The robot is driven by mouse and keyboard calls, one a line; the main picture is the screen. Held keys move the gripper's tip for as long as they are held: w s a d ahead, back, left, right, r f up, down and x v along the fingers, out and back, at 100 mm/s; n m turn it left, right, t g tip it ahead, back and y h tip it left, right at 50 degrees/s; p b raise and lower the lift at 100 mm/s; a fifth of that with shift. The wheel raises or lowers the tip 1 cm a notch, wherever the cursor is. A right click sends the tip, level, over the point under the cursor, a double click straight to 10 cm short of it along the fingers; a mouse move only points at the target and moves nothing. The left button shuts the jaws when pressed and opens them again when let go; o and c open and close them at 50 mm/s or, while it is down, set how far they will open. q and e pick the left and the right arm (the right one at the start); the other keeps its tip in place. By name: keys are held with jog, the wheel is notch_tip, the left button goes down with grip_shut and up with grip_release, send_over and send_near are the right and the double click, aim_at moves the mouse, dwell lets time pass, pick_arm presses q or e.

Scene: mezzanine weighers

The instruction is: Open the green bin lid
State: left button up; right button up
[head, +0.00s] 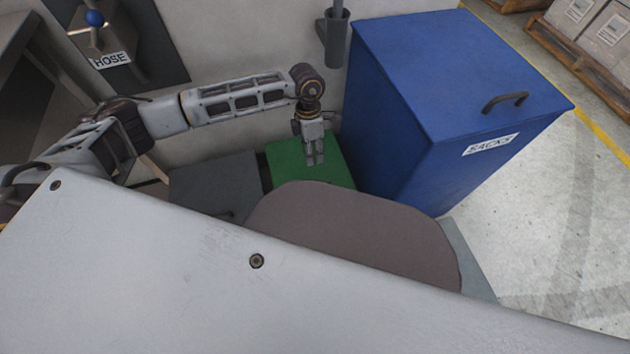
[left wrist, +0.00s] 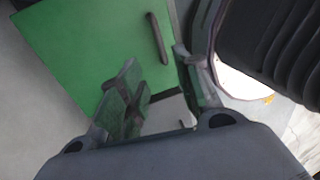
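The green bin lid (head: 285,160) lies flat-looking between a grey bin and the blue bin in the head view. Its near part is hidden behind my own body. In the left wrist view the green lid (left wrist: 80,50) fills the upper left, with a dark bar handle (left wrist: 157,38) near its right edge. My left gripper (head: 314,160) points down over the lid. In the left wrist view its fingers (left wrist: 158,68) are spread, with nothing between them, and the handle shows just past the fingertips. I cannot tell whether they touch it. My right gripper is not in view.
A tall blue bin (head: 450,75) labelled SACKS stands close on the right of the green lid. A dark grey lid (head: 215,185) is on the left. A wall (head: 240,40) with a HOSE panel (head: 115,45) and a dark holder (head: 335,40) is behind. Open floor (head: 560,220) lies right.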

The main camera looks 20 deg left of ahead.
pick_arm(q)
jog(key=f, duration=0.2)
jog(key=b, duration=0.5)
send_over(315, 182)
jog(key=s, duration=0.3)
jog(key=shift+s+d+f, duration=0.1)
jog(key=shift+d+f, duration=0.05)
jog(key=shift+f, duration=1.8)
jog(key=shift+w+d+f, duration=0.1)
jog(key=shift+d+f, duration=0.05)
jog(key=shift+f, duration=1.75)
jog(key=shift+s+d+f, duration=0.1)
jog(key=shift+d+f, duration=0.05)
jog(key=shift+f, duration=1.8)
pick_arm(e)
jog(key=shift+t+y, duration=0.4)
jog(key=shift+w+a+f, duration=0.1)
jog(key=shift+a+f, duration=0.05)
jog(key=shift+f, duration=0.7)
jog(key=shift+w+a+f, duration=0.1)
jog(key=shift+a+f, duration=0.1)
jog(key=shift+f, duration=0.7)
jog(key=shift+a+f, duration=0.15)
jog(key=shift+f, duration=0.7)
pick_arm(q)
grip_shut()
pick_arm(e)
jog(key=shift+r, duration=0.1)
